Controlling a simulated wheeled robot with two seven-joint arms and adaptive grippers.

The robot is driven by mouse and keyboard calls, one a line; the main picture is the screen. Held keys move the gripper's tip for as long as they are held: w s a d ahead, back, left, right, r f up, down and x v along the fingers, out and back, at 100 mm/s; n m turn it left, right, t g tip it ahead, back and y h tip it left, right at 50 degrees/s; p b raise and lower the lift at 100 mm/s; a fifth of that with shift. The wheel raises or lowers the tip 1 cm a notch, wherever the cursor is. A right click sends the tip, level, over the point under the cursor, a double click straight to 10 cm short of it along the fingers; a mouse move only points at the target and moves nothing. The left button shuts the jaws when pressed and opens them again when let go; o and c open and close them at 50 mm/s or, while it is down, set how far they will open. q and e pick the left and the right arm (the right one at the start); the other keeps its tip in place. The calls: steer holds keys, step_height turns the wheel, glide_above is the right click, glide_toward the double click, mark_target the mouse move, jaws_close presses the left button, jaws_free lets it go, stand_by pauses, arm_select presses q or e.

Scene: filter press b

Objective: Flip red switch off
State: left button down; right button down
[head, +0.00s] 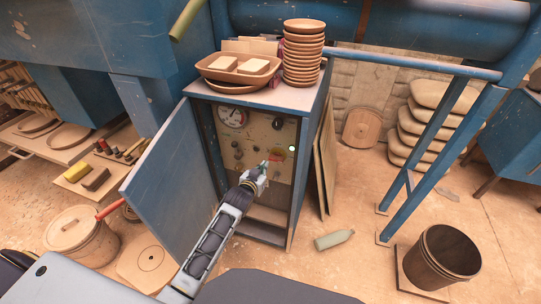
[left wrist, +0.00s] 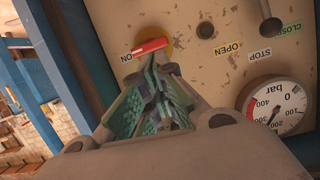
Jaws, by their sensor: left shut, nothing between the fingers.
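The red switch (left wrist: 150,47) is a bar-shaped handle on a round yellow plate (left wrist: 163,44), beside a label reading ON. It also shows small in the head view (head: 276,154), on the beige panel (head: 258,135) inside the open blue cabinet. My left gripper (head: 264,165) reaches into the cabinet at the panel. In the left wrist view its shut, empty fingertips (left wrist: 155,62) are right at the handle's edge. I cannot tell whether they touch it. My right gripper is not in view.
The cabinet door (head: 172,180) stands open to the left of my arm. Stacked bowls (head: 303,52) and a tray (head: 238,68) stand on top of the cabinet.

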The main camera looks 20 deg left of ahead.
arm_select(q)
step_height(320, 180, up, 6)
steer(key=n, duration=0.1)
steer(key=shift+a+t, duration=0.15)
steer(key=shift+t, duration=0.15)
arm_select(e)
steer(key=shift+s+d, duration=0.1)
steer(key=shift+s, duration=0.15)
